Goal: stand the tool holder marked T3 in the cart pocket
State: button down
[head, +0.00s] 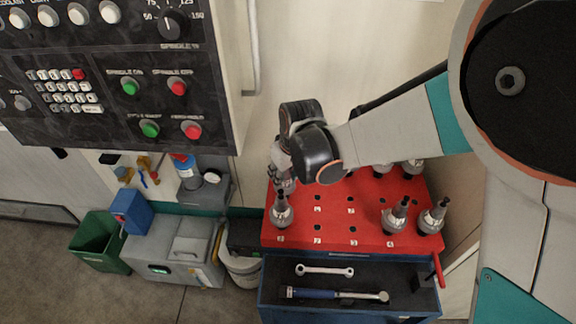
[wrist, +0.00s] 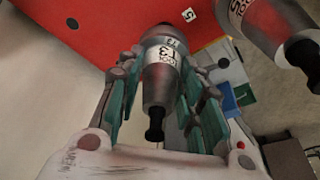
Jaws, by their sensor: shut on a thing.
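The tool holder marked T3 (wrist: 162,62) is a grey metal piece with a white label and a black stud. In the wrist view it sits between the two teal-padded fingers of my gripper (wrist: 161,85), which is shut on it. In the head view my gripper (head: 285,165) is over the back left of the red cart top (head: 335,235), partly hidden by my wrist. The holder's far end lies against the red surface in the wrist view; I cannot tell whether it touches. Dark round pockets show in the cart top, with number tags along the front row.
Another tool holder (wrist: 262,25) stands close at the upper right in the wrist view. Others stand at the front left (head: 281,212) and on the right (head: 395,217) of the cart. An open drawer (head: 350,270) holds wrenches. A control panel (head: 120,80) hangs at left.

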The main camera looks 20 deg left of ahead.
jog(key=c, duration=1)
grip_release()
jog(key=shift+c, duration=0.2)
